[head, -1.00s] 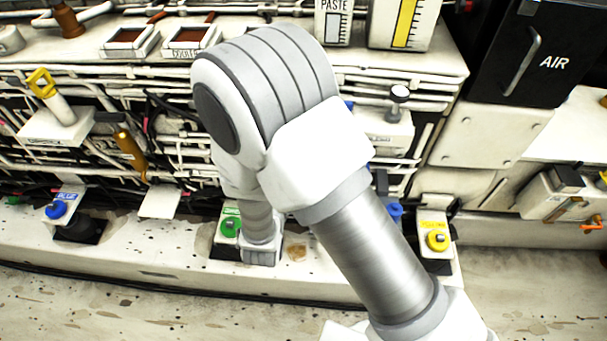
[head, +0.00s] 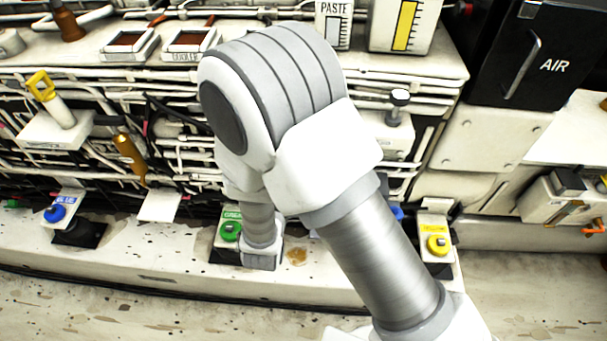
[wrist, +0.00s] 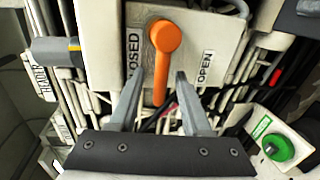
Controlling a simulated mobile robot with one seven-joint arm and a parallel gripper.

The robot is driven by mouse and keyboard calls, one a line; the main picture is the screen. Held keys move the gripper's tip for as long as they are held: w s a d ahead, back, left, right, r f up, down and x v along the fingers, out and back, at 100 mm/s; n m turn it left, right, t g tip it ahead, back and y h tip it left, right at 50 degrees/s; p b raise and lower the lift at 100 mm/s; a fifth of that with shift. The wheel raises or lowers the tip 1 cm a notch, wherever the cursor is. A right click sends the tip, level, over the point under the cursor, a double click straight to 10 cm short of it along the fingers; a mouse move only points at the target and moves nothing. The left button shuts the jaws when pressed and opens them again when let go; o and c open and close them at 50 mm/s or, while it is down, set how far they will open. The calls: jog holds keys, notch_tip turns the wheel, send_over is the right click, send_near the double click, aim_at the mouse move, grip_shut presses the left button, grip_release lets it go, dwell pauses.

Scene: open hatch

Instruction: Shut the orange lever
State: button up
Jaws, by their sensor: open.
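The orange lever (wrist: 160,60) shows in the wrist view, with its round pivot at the top on a pale plate (wrist: 195,42). The lever's arm hangs down between the words CLOSED on the left and OPEN on the right. My gripper (wrist: 160,76) is open, with one finger on each side of the lever's arm. I cannot tell whether either finger touches it. In the head view my arm covers the middle of the panel, and neither this lever nor my fingers can be made out there.
A green button (wrist: 278,148) sits at the lower right in the wrist view, and pipes and cables run close around the plate. In the head view, a blue button (head: 55,213) and a yellow button (head: 437,245) stand along the lower ledge.

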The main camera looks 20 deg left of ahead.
jog(key=shift+s, duration=0.1)
jog(key=b+v, duration=0.1)
jog(key=v, duration=0.8)
dwell(0.6)
